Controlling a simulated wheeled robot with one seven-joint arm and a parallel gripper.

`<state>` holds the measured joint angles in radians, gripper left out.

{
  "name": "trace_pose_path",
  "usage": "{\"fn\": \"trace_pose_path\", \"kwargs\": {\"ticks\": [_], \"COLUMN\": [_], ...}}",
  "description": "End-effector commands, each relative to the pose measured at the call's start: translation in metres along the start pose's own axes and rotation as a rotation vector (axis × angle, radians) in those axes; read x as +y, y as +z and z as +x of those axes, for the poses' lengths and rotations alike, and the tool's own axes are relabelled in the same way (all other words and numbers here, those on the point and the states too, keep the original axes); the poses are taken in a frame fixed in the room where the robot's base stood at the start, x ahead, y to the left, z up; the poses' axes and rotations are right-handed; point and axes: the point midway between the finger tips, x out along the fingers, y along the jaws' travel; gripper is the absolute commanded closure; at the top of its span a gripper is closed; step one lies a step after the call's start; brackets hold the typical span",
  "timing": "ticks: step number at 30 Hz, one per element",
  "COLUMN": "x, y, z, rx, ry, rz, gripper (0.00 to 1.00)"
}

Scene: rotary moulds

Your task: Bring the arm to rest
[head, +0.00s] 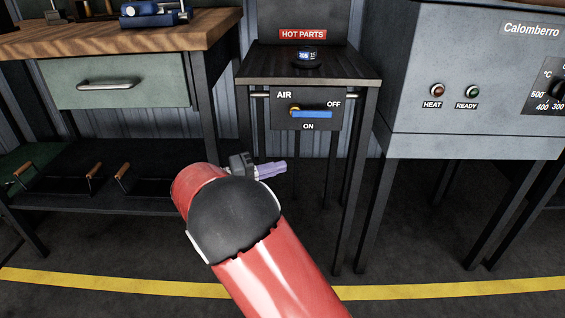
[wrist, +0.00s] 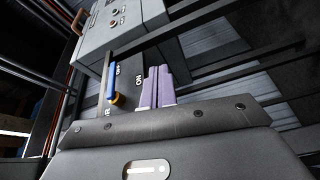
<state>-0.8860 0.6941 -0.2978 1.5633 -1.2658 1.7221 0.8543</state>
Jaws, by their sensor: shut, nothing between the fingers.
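My gripper (head: 272,169) extends past the end of my red arm in the head view, pointing right, below the small table's air panel. Its two pale purple fingers are together and hold nothing; they also show in the wrist view (wrist: 158,88). The air panel (head: 283,117) carries a blue lever (head: 312,114) that lies horizontally, between the OFF and ON labels. The fingers are apart from the lever. In the wrist view the lever (wrist: 111,80) is left of the fingers.
The hot parts table (head: 345,72) bears a small round device with a display (head: 306,57). A workbench (head: 150,42) with a drawer stands left, with a low shelf (head: 100,150) under it. A grey oven (head: 450,60) stands right. A yellow line (head: 400,292) crosses the open floor.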

Motion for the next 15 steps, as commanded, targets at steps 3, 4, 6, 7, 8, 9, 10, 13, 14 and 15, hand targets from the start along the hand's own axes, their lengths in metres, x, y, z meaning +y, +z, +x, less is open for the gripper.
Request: {"fn": "trace_pose_path", "kwargs": {"ticks": [3,4,6,7,8,9,10,13,14,15], "x": [0.0,0.0,0.0,0.0,0.001,0.002,0.005,0.016,0.02,0.026], "y": [0.0,0.0,0.0,0.0,0.0,0.002,0.004,0.019,0.026,0.038], "z": [0.0,0.0,0.0,0.0,0.001,0.004,0.008,0.033,0.044,0.058], "rx": [0.0,0.0,0.0,-0.001,-0.003,-0.01,-0.019,-0.081,-0.106,-0.144], "ry": [0.0,0.0,0.0,0.0,-0.003,-0.011,-0.023,-0.112,-0.153,-0.219], "rz": [0.0,0.0,0.0,0.0,-0.001,-0.003,-0.007,-0.035,-0.047,-0.063], "gripper": [1.0,1.0,1.0,1.0,1.0,1.0,1.0,1.0,1.0,1.0]}}
